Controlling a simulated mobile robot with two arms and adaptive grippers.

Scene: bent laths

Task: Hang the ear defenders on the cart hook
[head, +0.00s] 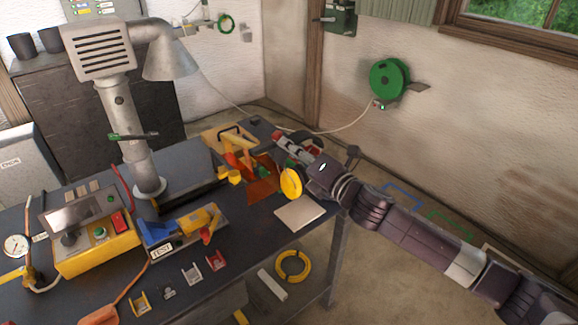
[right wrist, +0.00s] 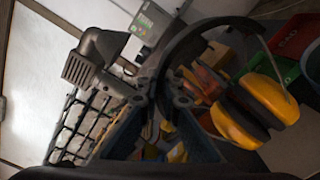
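The ear defenders show a yellow cup (head: 291,183) beside my right gripper in the head view, above the far right end of the bench. In the right wrist view, their black headband (right wrist: 222,24) arches from my right gripper (right wrist: 166,90) over to two yellow cups (right wrist: 240,128) at the right. The fingers are closed together on the near end of the band. My right arm comes in from the right and hides part of the ear defenders in the head view. I cannot make out the cart hook. My left gripper is not in view.
The dark bench (head: 190,285) holds a yellow control box (head: 95,250), a grey fume hood (head: 120,110) and a flat pale plate (head: 300,213). A red crate (right wrist: 293,37) shows at the right in the right wrist view. A green reel (head: 389,78) hangs on the wall.

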